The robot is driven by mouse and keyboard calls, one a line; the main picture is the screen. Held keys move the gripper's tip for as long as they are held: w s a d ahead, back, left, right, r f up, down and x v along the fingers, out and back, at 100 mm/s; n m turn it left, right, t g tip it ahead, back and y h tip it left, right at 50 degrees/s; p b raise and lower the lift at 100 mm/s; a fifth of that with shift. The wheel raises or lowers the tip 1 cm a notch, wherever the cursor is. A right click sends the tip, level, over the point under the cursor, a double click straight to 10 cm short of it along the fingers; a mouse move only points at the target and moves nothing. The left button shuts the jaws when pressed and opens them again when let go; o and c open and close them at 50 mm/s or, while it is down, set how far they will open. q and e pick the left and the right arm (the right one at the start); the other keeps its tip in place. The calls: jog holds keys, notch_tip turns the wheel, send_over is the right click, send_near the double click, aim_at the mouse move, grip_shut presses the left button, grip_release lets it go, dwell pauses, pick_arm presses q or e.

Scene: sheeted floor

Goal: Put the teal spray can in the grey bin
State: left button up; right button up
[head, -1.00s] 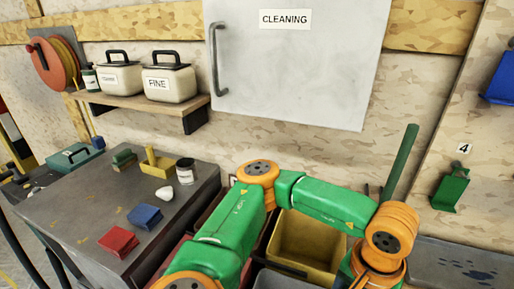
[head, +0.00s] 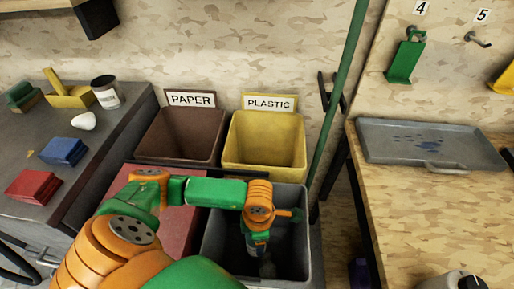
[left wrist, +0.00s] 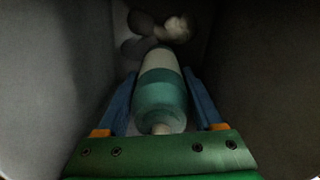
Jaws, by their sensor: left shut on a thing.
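The teal spray can (left wrist: 160,95), with a pale upper part, lies between the blue fingers of my left gripper (left wrist: 159,78) in the left wrist view. The fingers are shut on its sides. In the head view my left gripper (head: 262,260) points down inside the grey bin (head: 293,215), below the rim. The can is too dark and small to make out there. The bin's grey walls (left wrist: 245,70) rise on both sides in the wrist view. My right gripper is not in view.
Dim rounded things (left wrist: 176,28) lie deeper in the bin. Behind it stand a brown paper bin (head: 180,140) and a yellow plastic bin (head: 265,145); a red bin (head: 170,215) is left. A green pole (head: 338,100) leans behind right. A workbench (head: 420,215) stands right.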

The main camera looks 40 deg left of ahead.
pick_arm(q)
notch_tip(320, 180, down, 9)
jog(key=shift+r+b, duration=0.15)
jog(key=shift+b, duration=0.4)
jog(key=shift+f, duration=0.2)
jog(key=o, duration=1.4)
jog(key=shift+r, duration=0.1)
jog(key=shift+o, duration=0.2)
jog(key=shift+r, duration=0.4)
notch_tip(320, 180, up, 12)
jog(key=shift+f+p, duration=0.25)
jog(key=shift+p, duration=0.6)
